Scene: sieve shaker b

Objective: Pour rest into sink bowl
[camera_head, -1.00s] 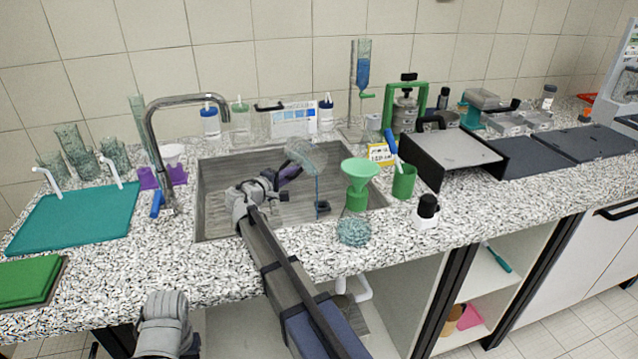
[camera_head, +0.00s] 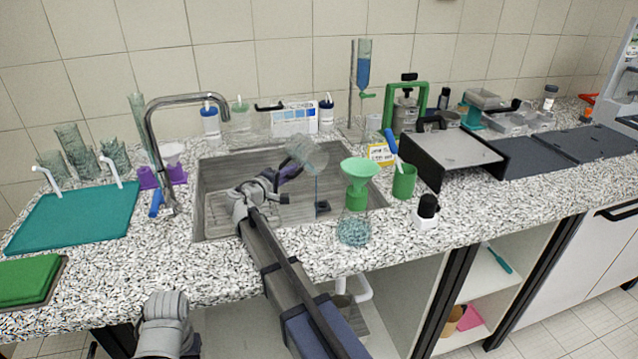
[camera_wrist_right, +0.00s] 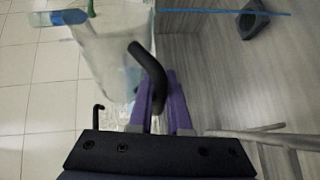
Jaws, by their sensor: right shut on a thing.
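My right gripper (camera_head: 290,170) is above the sink bowl (camera_head: 222,170), a grey rectangular basin in the counter. It is shut on a clear vessel (camera_head: 308,152), which is tilted over the right part of the basin. In the right wrist view the purple fingers (camera_wrist_right: 160,98) close at a black curved handle (camera_wrist_right: 150,68) beside the clear vessel (camera_wrist_right: 108,48). What is left inside the vessel is hard to make out. A thin blue line (camera_head: 317,188) runs below the vessel; I cannot tell if it is liquid or a rod. My left gripper is not in view.
The faucet (camera_head: 152,120) arches over the left side. A small black piece (camera_head: 322,207) is in the basin.

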